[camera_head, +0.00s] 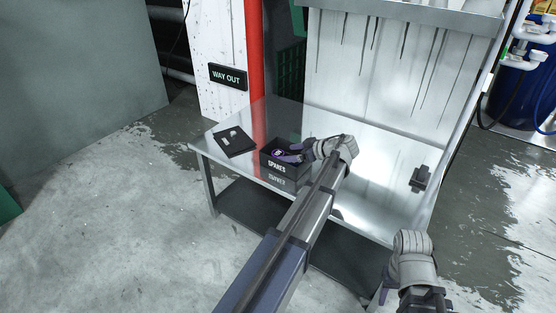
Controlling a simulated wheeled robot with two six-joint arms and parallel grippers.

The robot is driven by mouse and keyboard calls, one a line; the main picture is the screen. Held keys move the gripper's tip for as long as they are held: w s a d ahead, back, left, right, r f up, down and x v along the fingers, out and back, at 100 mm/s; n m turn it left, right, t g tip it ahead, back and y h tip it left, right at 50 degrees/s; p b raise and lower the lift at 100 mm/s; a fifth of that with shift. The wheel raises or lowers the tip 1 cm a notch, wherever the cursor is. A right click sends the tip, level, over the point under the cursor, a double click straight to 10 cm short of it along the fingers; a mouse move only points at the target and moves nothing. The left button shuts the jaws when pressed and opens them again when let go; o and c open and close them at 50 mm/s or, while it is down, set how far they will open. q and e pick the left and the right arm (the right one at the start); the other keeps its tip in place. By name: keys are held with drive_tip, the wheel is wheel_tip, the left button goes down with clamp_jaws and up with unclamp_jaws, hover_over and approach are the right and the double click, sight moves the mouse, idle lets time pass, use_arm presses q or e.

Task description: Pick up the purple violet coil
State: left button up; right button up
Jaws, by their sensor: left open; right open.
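The purple violet coil (277,153) shows as a small purple ring inside the black box marked SPARES (277,168) on the metal table. My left gripper (286,153) is open at the box, with its purple fingers over the box's opening and right beside the coil. The fingers partly hide the coil, and I cannot tell whether they touch it. My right gripper (384,286) is low at the bottom right, past the table's front edge, away from the box, with no object seen in it.
The shiny metal table (375,185) has a lower shelf. A black flat pad (234,142) with small pale items lies left of the box. A small dark device (420,178) is at the table's right. A red post (254,50) and streaked white panel (400,60) stand behind.

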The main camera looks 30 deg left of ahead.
sight(279, 153)
use_arm(q)
drive_tip(key=b+x, duration=0.3)
drive_tip(key=x, duration=0.3)
drive_tip(key=c, duration=1.4)
drive_tip(key=shift+c, duration=0.2)
drive_tip(key=shift+r, duration=0.1)
wheel_tip(279, 153, up, 10)
drive_tip(key=p, duration=1)
drive_tip(key=shift+d, duration=0.1)
